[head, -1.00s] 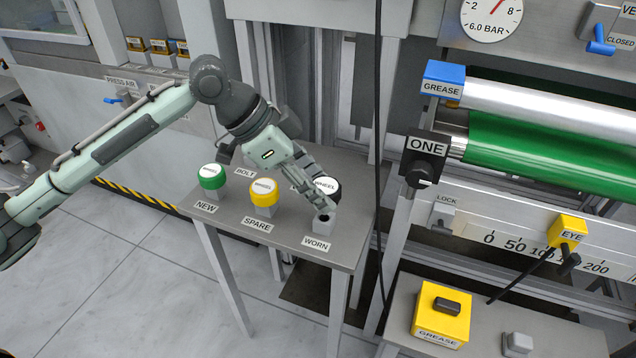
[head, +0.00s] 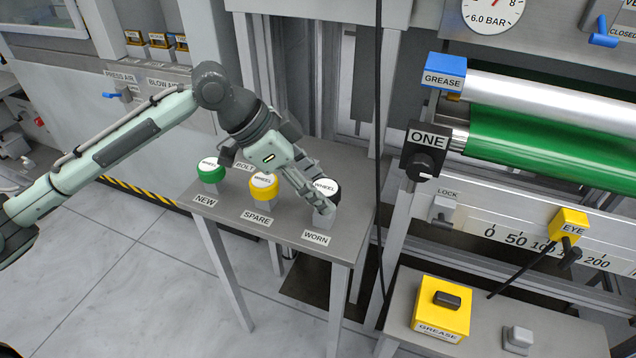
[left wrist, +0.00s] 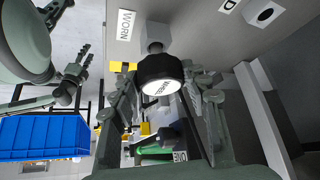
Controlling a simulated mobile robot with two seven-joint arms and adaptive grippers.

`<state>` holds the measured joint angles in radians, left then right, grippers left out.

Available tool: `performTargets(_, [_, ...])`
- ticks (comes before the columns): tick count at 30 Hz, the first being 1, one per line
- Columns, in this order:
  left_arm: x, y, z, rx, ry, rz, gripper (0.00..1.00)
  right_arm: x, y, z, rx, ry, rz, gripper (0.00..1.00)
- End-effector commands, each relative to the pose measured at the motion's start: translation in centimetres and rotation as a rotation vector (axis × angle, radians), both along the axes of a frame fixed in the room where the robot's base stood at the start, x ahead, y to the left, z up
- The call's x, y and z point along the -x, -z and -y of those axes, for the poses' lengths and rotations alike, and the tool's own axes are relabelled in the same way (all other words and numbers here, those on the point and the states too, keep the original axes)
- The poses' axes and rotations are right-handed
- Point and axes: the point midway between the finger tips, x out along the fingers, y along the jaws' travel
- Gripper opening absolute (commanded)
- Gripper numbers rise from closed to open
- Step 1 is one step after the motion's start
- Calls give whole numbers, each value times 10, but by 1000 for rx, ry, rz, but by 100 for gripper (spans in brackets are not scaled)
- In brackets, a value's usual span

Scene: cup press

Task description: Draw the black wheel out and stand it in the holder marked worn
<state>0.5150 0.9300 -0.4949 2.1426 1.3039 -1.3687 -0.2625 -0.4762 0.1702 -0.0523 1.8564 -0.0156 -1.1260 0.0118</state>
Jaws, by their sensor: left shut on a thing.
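The black wheel (head: 328,187), with a white top marked WHEEL, is at the holder marked worn (head: 322,222) at the table's right. My left gripper (head: 321,196) is shut on it, one finger in front of the wheel in the head view. In the left wrist view the black wheel (left wrist: 160,70) sits between the fingers, in line with the grey holder (left wrist: 157,35) and seemingly against it. Whether it is fully seated is hard to tell. My right gripper (left wrist: 82,62) shows small at the left of that view; its fingers are unclear.
A green wheel (head: 211,172) stands in the new holder and a yellow wheel (head: 264,188) in the spare holder. The press with its green roller (head: 550,145) is at the right. A dark cable (head: 378,130) hangs beside the table. A yellow grease box (head: 441,308) stands lower right.

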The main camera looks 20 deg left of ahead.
Motion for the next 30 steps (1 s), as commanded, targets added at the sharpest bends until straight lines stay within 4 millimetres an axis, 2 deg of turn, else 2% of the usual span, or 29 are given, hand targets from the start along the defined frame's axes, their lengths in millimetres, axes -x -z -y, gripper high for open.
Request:
performTargets(26, [0, 22, 0, 0, 0, 0, 5, 0, 5, 0, 0, 0, 0, 40])
performTargets(27, [0, 21, 0, 0, 1, 0, 50, 0, 5, 0, 0, 0, 0, 40])
performTargets(30, [0, 21, 0, 0, 0, 0, 63, 0, 5, 0, 0, 0, 0, 40])
